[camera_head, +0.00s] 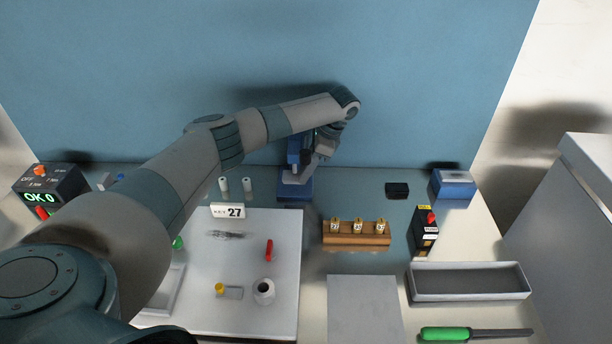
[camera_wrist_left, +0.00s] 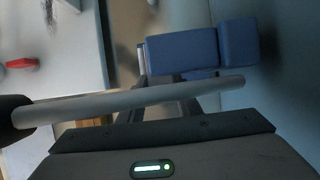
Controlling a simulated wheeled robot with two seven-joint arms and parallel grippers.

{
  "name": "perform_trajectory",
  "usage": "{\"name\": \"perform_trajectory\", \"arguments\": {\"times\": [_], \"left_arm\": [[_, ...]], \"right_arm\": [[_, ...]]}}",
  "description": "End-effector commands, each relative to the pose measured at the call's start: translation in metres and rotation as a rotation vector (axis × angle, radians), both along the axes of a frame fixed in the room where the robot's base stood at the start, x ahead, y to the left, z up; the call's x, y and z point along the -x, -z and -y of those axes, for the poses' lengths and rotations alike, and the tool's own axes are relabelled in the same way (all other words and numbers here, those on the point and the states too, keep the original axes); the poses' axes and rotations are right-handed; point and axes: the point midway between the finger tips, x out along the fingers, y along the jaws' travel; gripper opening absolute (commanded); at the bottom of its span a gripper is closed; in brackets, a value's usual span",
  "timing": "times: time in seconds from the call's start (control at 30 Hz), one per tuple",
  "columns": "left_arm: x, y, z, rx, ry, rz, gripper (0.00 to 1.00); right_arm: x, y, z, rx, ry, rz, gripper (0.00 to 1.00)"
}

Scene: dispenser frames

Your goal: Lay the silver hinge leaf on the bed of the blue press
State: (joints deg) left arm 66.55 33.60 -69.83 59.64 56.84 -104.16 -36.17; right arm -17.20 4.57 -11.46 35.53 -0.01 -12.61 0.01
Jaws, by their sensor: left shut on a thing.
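The blue press (camera_head: 297,188) stands at the back of the table against the blue wall, and its blue body (camera_wrist_left: 195,48) shows in the wrist view. My left gripper (camera_head: 306,160) is at the press, above its base, with the arm reaching over from the left. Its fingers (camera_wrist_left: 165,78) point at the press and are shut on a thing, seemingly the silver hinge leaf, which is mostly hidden. A thin pale edge shows by the fingertips. A pale bar (camera_wrist_left: 130,101) with a dark end crosses in front of the fingers. I cannot tell whether the leaf touches the bed.
A grey tray (camera_head: 468,294) and green-handled file (camera_head: 446,334) lie front right. Two white cylinders (camera_head: 248,185) stand left of the press.

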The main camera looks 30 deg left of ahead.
Motion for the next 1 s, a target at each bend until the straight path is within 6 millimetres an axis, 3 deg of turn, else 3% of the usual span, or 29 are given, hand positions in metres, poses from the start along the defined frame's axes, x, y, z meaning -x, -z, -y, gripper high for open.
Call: {"name": "perform_trajectory", "arguments": {"times": [0.27,0.53,0.97,1.0], "left_arm": [[0.000,0.003,0.001,0.000,0.000,0.000,0.02],[0.000,0.030,0.001,-0.001,-0.001,-0.002,0.02],[0.000,0.038,0.000,0.000,-0.001,0.000,0.02],[0.000,0.038,0.000,0.000,-0.001,0.000,0.33]], "right_arm": [[0.000,-0.004,0.000,0.000,0.000,0.000,0.31],[0.000,-0.021,0.000,0.000,0.000,0.000,0.31],[0.000,-0.018,0.000,0.000,0.000,0.000,0.31],[0.000,-0.018,0.000,0.000,0.000,0.000,0.31]]}}
